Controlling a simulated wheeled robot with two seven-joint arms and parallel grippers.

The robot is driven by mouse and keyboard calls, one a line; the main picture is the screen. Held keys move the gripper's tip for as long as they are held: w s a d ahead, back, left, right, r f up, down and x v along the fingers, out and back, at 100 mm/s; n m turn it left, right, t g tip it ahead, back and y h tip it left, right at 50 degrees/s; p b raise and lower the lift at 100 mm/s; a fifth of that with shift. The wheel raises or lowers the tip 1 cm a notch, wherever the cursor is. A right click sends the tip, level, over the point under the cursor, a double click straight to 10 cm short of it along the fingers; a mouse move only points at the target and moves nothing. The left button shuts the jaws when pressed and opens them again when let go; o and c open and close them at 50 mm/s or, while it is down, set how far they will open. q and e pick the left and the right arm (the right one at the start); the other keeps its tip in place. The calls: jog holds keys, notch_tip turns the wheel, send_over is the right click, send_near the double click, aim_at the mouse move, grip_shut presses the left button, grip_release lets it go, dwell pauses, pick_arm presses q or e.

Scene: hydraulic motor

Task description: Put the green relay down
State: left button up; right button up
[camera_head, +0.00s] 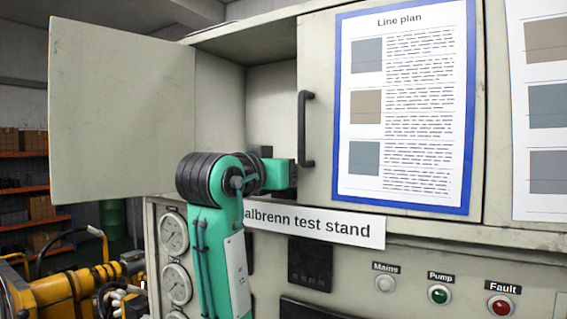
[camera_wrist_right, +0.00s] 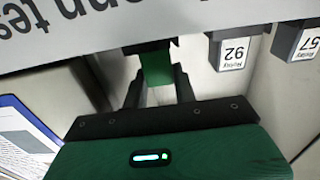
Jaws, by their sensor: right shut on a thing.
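The green relay (camera_wrist_right: 156,68) shows in the right wrist view between the two dark fingers of my right gripper (camera_wrist_right: 158,80), which is shut on it. Its far end is hidden behind the sign. In the head view my right gripper (camera_head: 285,176) reaches into the open cabinet, just left of the door handle, and the relay cannot be made out there. Two grey relays, one labelled 92 (camera_wrist_right: 230,50) and one labelled 57 (camera_wrist_right: 297,40), show to the right of the green one in the wrist view. My left gripper is not in view.
The open cabinet door (camera_head: 120,110) stands at the left. The closed door's black handle (camera_head: 306,130) is close to my right gripper. The test stand sign (camera_head: 330,225) runs below the cabinet and crosses the wrist view. Gauges (camera_head: 174,235) sit lower left.

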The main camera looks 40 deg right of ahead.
jog(key=shift+f, duration=0.2)
jog(key=o, duration=0.8)
jog(key=shift+r, duration=0.1)
jog(key=shift+r, duration=0.15)
jog(key=b+v, duration=0.5)
jog(key=v, duration=0.7)
jog(key=shift+b, duration=0.35)
